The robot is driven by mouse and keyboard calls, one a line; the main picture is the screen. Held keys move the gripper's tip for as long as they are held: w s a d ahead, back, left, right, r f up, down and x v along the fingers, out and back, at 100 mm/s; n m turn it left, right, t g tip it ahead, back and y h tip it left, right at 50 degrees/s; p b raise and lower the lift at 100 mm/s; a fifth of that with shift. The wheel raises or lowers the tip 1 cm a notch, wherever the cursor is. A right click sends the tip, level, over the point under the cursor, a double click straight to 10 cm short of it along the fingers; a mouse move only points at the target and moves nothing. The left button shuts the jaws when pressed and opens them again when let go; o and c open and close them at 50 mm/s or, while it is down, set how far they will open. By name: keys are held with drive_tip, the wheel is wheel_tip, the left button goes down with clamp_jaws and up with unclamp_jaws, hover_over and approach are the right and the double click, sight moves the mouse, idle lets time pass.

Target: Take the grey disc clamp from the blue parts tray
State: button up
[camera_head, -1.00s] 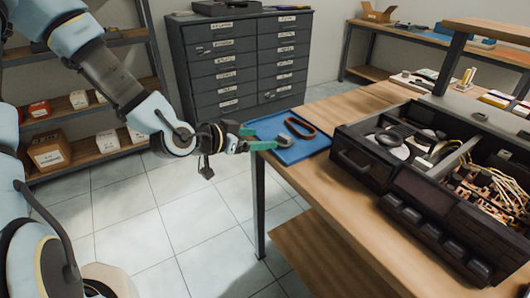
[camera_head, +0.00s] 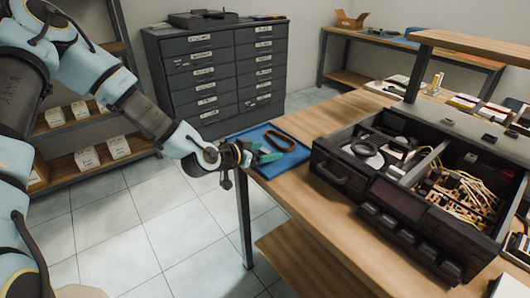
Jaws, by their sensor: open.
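My gripper (camera_head: 268,153), with green fingers, is open and reaches over the left part of the tray. The grey disc clamp cannot be made out clearly; it seems to be at or behind my fingers. I cannot tell whether the fingers touch it. A brown ring-shaped belt (camera_head: 281,140) lies in the tray, just beyond my fingers.
A black open case (camera_head: 392,199) with wires and parts stands on the workbench (camera_head: 300,192) to the right of the tray. A dark drawer cabinet (camera_head: 215,75) stands behind. Shelves with boxes (camera_head: 87,158) are at the left. Tiled floor is clear below my arm.

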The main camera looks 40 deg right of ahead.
drive_tip(key=shift+d, duration=0.1)
drive_tip(key=shift+c, duration=0.3)
drive_tip(key=shift+f, duration=0.15)
clamp_jaws()
